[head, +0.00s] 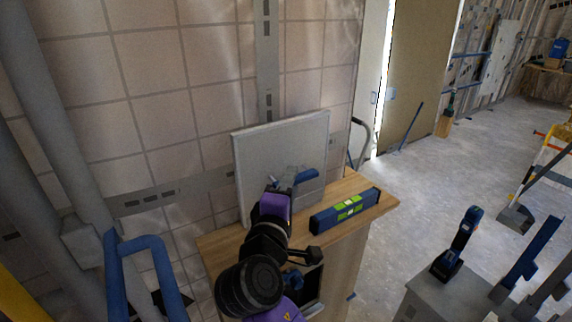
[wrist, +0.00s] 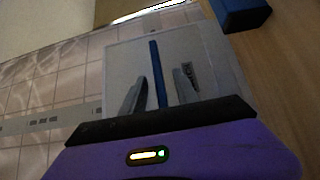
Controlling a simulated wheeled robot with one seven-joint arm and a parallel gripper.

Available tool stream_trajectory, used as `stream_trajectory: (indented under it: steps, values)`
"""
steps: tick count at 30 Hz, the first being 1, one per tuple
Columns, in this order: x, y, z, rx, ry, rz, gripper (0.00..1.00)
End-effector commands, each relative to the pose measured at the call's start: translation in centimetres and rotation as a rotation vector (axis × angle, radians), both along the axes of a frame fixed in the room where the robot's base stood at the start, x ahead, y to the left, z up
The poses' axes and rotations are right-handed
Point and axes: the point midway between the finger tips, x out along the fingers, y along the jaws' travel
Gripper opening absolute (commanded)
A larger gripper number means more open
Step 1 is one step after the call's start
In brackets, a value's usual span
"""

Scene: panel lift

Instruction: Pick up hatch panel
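The hatch panel (head: 287,147) is a flat light-grey board. It stands upright on the wooden counter, leaning back toward the tiled wall. A blue bar handle (head: 308,175) sits on its front face. In the wrist view the panel (wrist: 124,62) fills the middle, with the handle (wrist: 155,60) running up it. My gripper (head: 291,180) is in front of the panel at handle height. In the wrist view my gripper (wrist: 160,76) is open, with one finger on each side of the handle and gaps showing. Whether the fingertips reach past the bar is unclear. My arm hides the panel's lower middle.
A blue spirit level (head: 345,211) lies on the wooden counter (head: 222,247), right of the panel. A blue tubular frame (head: 143,245) stands at the left. A grey cabinet (head: 425,298) with a blue tool (head: 462,243) is at the lower right. The floor beyond is mostly clear.

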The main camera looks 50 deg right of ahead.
Motion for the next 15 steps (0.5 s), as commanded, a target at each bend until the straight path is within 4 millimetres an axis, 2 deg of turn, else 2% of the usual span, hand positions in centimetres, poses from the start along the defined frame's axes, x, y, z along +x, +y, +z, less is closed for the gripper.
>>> stream_trajectory:
  steps: [6, 14, 15]
  values:
    - [1.1, -2.1, 0.2, 0.0, 0.001, 0.0, 0.36]
    - [1.2, -2.3, 0.0, 0.001, 0.0, 0.001, 0.36]
    - [1.2, -2.3, 0.0, 0.001, 0.0, 0.001, 0.28]
